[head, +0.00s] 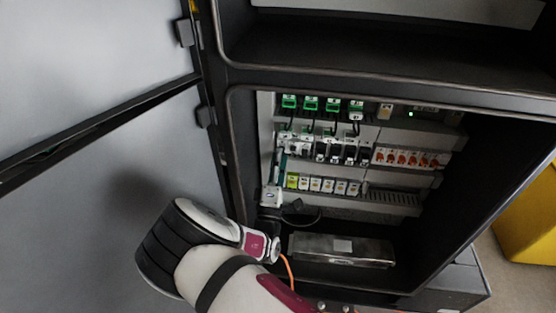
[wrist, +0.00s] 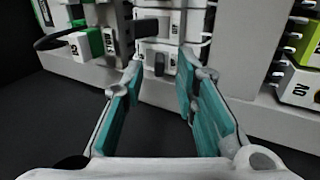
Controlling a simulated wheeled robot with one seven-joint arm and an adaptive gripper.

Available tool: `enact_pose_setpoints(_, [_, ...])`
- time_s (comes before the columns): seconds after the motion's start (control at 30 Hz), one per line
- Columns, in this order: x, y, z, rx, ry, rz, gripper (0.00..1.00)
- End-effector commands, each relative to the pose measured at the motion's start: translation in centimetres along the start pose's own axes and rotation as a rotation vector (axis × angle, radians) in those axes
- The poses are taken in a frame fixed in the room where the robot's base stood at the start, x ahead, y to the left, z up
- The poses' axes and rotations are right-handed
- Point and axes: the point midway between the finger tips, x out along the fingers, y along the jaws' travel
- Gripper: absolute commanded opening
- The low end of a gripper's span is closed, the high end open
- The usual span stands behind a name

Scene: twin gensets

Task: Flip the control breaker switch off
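My gripper (wrist: 163,76) shows in the wrist view with its two teal-padded fingers apart and nothing held. White breaker modules (wrist: 172,25) lie ahead of the fingertips, and a dark toggle (wrist: 160,64) appears in the gap between them. I cannot tell whether the fingers touch it. In the head view my gripper (head: 281,162) is at the left end of the cabinet's middle row, by the white breakers (head: 303,146). The labels are too small to tell which one is the control breaker, and its toggle position is unclear.
Orange-marked modules (head: 410,159) sit at the right of the middle row, and a terminal strip (head: 322,185) is below. The open cabinet door (head: 100,140) stands left. A metal box (head: 341,249) lies on the cabinet floor.

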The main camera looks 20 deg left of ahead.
Motion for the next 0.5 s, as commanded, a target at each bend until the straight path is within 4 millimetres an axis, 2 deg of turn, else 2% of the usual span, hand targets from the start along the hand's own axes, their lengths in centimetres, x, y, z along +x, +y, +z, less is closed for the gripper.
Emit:
enact_pose_setpoints(0.27, [-0.4, 0.0, -0.1, 0.001, 0.002, -0.001, 0.28])
enact_pose_setpoints(0.37, [-1.3, -0.1, -0.1, 0.000, 0.002, -0.002, 0.28])
enact_pose_setpoints(0.5, [-3.9, -0.1, -0.1, 0.000, 0.004, -0.004, 0.28])
